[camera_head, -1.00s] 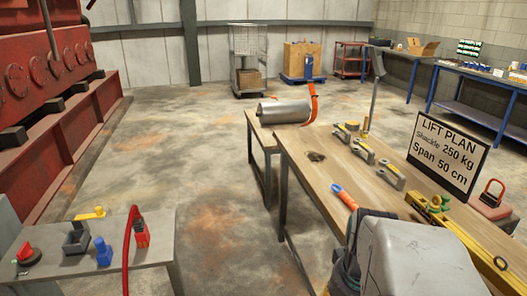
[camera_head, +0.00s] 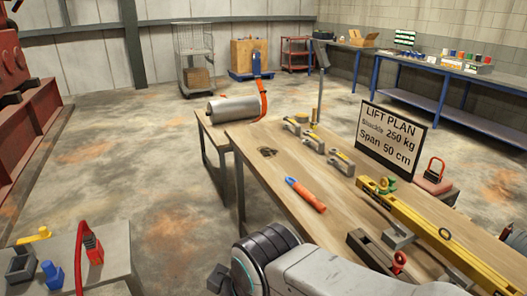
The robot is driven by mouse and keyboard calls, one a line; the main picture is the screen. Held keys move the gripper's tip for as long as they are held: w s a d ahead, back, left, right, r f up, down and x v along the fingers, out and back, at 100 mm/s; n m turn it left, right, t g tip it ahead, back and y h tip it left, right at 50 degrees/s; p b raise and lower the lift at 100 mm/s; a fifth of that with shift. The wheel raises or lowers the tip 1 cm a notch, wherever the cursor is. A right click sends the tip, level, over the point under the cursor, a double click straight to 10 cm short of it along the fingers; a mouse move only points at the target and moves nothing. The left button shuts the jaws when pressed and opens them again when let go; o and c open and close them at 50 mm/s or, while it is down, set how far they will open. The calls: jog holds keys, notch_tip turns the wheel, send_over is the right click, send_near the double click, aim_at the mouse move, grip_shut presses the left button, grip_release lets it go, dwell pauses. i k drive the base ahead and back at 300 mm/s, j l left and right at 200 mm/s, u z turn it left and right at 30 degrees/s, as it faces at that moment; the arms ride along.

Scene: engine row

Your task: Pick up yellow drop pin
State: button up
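A yellow T-shaped or L-shaped pin-like piece (camera_head: 34,236) sits on top of a dark grey block (camera_head: 21,266) on the small grey table at the lower left. A second small yellow upright piece (camera_head: 314,114) stands at the far end of the wooden bench, behind the shackle-like parts. I cannot tell for sure which of the two is the drop pin. My grey arm with a black ribbed joint crosses the bottom middle, between the two tables. The fingers of my gripper do not show clearly.
The small grey table (camera_head: 112,268) also holds a blue piece (camera_head: 52,275) and a red hooped part (camera_head: 92,246). The wooden bench (camera_head: 262,184) carries an orange-handled tool (camera_head: 305,194), a yellow beam (camera_head: 430,232) and a lift plan sign (camera_head: 391,138). Open floor lies between the tables.

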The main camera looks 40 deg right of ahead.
aim_at(383, 187)
jog(key=z, duration=2.05)
